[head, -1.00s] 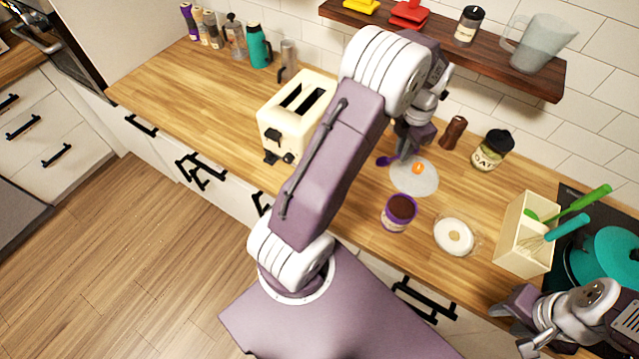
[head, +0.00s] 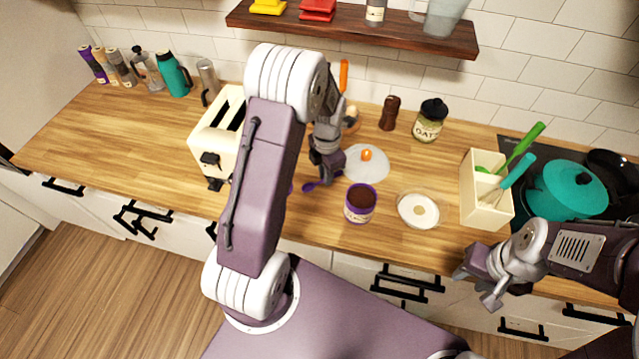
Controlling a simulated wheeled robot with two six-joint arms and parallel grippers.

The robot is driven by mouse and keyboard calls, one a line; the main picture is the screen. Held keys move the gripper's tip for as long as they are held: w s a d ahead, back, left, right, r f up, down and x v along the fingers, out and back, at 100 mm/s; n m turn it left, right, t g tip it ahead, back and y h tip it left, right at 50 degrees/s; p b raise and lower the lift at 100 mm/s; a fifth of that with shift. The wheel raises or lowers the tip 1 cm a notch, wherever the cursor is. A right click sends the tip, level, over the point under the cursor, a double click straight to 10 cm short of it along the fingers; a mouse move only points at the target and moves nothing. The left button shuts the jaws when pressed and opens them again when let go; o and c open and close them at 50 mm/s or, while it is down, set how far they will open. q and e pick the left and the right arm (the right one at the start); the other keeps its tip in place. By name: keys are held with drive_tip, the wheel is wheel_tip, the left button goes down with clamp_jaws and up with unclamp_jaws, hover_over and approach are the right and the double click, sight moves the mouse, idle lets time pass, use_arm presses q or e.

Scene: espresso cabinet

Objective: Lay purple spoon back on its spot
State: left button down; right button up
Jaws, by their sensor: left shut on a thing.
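The purple spoon (head: 311,187) shows in the head view as a small purple bowl just left of my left gripper (head: 325,180). That gripper is shut on it, low over the wooden counter, between the toaster and the pale lid. My fingers and arm hide much of the spoon, and I cannot tell whether it touches the counter. My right gripper (head: 478,288) is over the counter's front edge at the lower right, empty, with its fingers apart.
A pale lid with an orange knob (head: 366,156) lies right of my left gripper. A purple-labelled jar (head: 360,204) and a white bowl (head: 418,211) stand in front. The cream toaster (head: 208,139) is left. A utensil box (head: 482,196) and teal pot (head: 567,191) are right.

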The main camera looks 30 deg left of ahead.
sight(320, 192)
use_arm(q)
drive_tip(key=shift+s+a+f, duration=0.45)
drive_tip(key=shift+a+f, duration=0.2)
drive_tip(key=shift+a, duration=0.05)
wheel_tip(320, 192, down, 4)
drive_tip(key=shift+r+p, duration=0.2)
drive_tip(key=shift+p, duration=0.25)
drive_tip(key=shift+f, duration=0.15)
drive_tip(key=shift+f, duration=0.1)
drive_tip(key=c, duration=1.4)
unclamp_jaws()
drive_tip(key=shift+c, duration=0.2)
